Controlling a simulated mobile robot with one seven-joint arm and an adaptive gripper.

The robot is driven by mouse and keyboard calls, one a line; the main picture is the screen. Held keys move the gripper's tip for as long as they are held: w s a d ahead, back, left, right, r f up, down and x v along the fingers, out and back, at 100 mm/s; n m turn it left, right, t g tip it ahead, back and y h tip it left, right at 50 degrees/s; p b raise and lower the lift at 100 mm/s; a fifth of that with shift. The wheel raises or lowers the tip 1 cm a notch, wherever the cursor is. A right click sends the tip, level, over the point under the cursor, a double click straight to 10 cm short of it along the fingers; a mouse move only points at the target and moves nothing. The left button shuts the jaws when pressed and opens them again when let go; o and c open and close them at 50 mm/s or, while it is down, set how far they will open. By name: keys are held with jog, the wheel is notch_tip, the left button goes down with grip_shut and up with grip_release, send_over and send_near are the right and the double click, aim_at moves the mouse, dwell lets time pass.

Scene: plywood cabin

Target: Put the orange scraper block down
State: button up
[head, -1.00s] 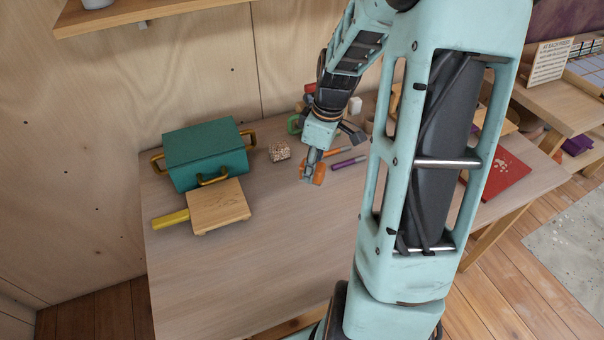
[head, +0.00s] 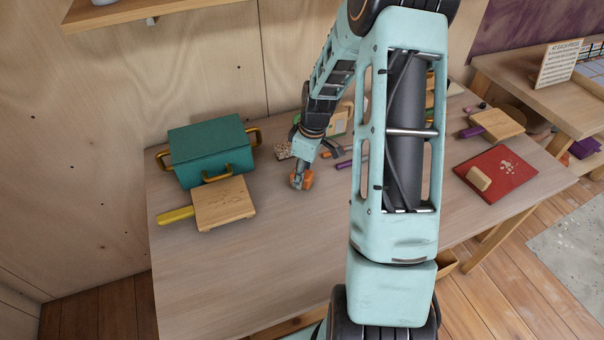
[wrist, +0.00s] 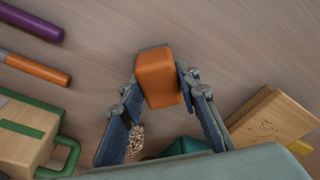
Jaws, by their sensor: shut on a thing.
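My gripper (head: 297,184) is shut on the orange scraper block (wrist: 158,78), with one finger on each side of it in the wrist view. The block also shows in the head view (head: 307,180), partly hidden by the fingers. It is over the wooden table (head: 265,250), to the right of the cutting board. I cannot tell whether its underside touches the table.
A teal box (head: 208,152) with brass handles and a board (head: 222,203) with a yellow handle stand left. A speckled block (head: 283,151) and orange and purple sticks (wrist: 35,69) (wrist: 32,20) lie near my gripper. The table's front is clear.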

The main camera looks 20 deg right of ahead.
aim_at(308, 175)
jog(key=shift+f, duration=0.15)
jog(key=o, duration=1.1)
notch_tip(308, 175, up, 12)
jog(key=s+d, duration=0.1)
jog(key=shift+s+d+r, duration=0.15)
jog(key=shift+s+r, duration=0.05)
